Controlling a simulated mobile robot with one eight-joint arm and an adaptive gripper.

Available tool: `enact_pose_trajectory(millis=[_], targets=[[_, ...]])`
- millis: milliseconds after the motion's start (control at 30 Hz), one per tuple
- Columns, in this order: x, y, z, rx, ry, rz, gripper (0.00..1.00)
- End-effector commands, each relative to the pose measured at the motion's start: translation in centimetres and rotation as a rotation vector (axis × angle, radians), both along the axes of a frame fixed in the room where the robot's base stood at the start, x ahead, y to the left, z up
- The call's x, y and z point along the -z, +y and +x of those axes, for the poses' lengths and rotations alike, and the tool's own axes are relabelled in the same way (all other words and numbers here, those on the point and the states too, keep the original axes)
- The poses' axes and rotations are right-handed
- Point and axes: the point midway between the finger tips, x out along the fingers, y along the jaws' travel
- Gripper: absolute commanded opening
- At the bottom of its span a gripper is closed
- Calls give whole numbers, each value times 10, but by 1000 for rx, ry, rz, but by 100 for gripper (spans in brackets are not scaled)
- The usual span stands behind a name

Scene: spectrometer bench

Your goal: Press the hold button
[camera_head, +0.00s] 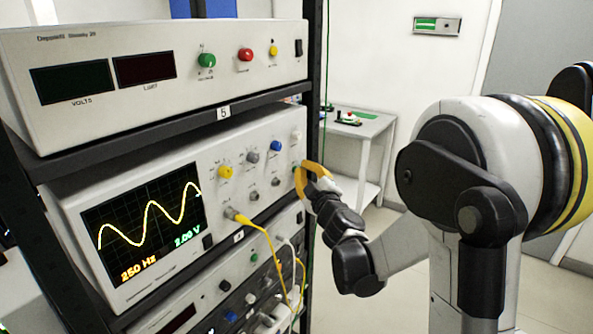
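The oscilloscope (180,187) sits on the middle shelf. A dark square button (207,241) sits beside the screen's lower right. I cannot read which control is the hold button. My gripper (303,178), with yellow fingers, is at the panel's right edge and covers part of it. Whether it touches the panel, or is open or shut, I cannot tell.
A power supply (170,75) stands on the shelf above, and another instrument (230,290) below. A yellow cable (268,240) hangs from the oscilloscope's front. The dark rack post (314,75) is close behind my gripper. A small white table (362,128) stands behind.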

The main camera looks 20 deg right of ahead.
Motion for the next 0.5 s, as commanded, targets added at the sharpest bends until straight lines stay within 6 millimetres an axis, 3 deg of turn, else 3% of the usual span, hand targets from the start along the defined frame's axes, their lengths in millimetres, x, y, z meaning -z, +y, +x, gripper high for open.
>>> enact_pose_trajectory(millis=[500], targets=[[0,-6,-8,0,0,0,0]])
